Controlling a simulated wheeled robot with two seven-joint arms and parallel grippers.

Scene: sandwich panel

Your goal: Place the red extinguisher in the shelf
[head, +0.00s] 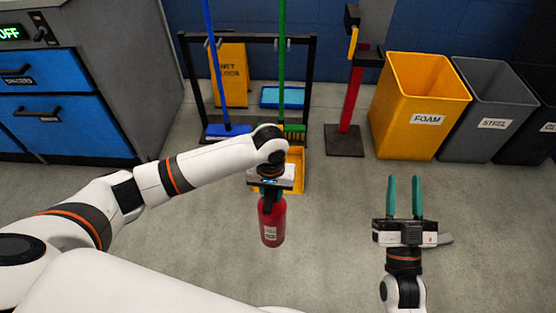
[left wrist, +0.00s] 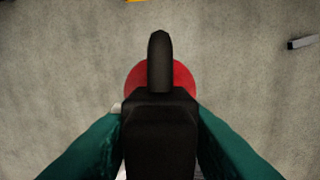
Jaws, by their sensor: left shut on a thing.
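The red extinguisher (head: 271,224) hangs upright below my left gripper (head: 271,192) in the middle of the head view. The left wrist view looks down on its black valve and handle (left wrist: 160,125), with the red body (left wrist: 184,78) showing behind. The teal fingers of my left gripper (left wrist: 159,112) close on the black top from both sides. My right gripper (head: 404,184) is at the right, its two teal fingers apart with nothing between them. I cannot make out a shelf in either view.
A black rack (head: 313,80) holds a blue and a green broom, with a yellow floor sign (head: 232,75) behind. A red post (head: 350,100) stands on a dark base. Foam (head: 405,125) and steel (head: 475,135) bins stand right, blue drawers (head: 65,125) left. The near floor is mostly clear.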

